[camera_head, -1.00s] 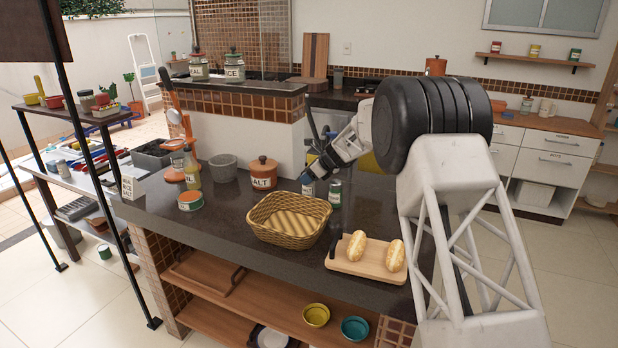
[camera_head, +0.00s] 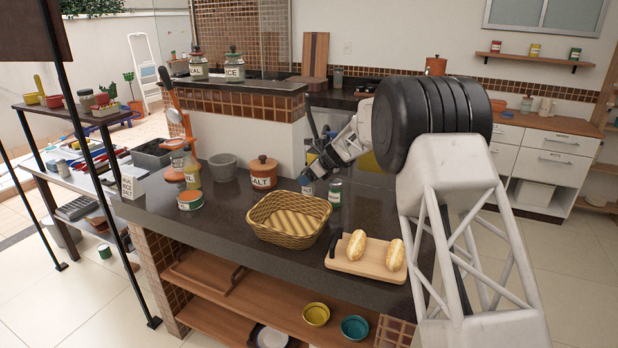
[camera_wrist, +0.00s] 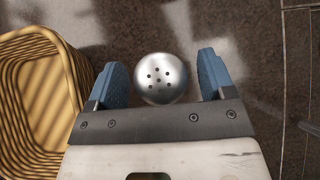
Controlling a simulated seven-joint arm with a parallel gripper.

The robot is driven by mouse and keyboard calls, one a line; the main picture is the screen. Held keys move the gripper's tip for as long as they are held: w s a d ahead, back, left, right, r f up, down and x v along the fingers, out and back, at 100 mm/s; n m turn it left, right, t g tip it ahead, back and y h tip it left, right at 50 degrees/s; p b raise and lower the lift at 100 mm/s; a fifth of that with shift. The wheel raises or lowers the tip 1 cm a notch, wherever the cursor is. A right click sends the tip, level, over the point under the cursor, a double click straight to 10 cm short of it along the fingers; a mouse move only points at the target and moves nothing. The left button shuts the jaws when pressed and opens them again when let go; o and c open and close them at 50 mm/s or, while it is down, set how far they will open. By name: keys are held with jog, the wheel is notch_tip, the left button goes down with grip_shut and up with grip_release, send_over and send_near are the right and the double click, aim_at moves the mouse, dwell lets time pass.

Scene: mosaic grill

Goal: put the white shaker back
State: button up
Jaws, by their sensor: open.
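A shaker with a round, silver, perforated top (camera_wrist: 161,78) stands upright on the dark counter. In the wrist view its top lies between the two blue fingertips of my gripper (camera_wrist: 158,76), with a gap on each side. My gripper is open and holds nothing. In the head view my gripper (camera_head: 307,177) reaches down over the counter behind the wicker basket, and a small part of the shaker (camera_head: 307,190) shows below the fingers. The shaker's body is mostly hidden from above, so its colour is hard to tell.
The wicker basket (camera_head: 290,236) stands close to the shaker, left in the wrist view. A green-and-white can (camera_head: 335,193) stands close by. A salt jar (camera_head: 263,173) and a grey bowl (camera_head: 222,167) are further left. A board with two rolls (camera_head: 369,263) lies at the front.

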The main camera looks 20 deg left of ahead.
jog(key=v, duration=1.2)
dwell(0.7)
jog(key=shift+r, duration=0.1)
jog(key=shift+s+d+r, duration=0.15)
jog(key=shift+d+r, duration=0.1)
jog(key=shift+d, duration=0.1)
jog(key=s+d+r+n+t+h, duration=0.1)
jog(key=s+d+r+n, duration=0.3)
jog(key=s+d, duration=0.55)
jog(key=s+d+r+n+h, duration=0.2)
jog(key=s+d+r, duration=0.4)
jog(key=d, duration=0.6)
jog(key=s+d+r+n+t+h, duration=0.1)
jog(key=s+d+r+n, duration=0.25)
jog(key=s+d, duration=0.65)
jog(key=s+d+f+n+h, duration=0.1)
jog(key=s+d+f+n, duration=0.1)
jog(key=s+d, duration=0.5)
jog(key=s+d+f+n+h, duration=0.2)
jog(key=s+d, duration=0.6)
jog(key=s, duration=0.9)
jog(key=s+d+f+n+h, duration=0.2)
jog(key=s+d+f+n, duration=0.2)
jog(key=s+d, duration=0.3)
jog(key=s, duration=0.5)
jog(key=shift+s+d, duration=0.3)
jog(key=shift+s, duration=0.05)
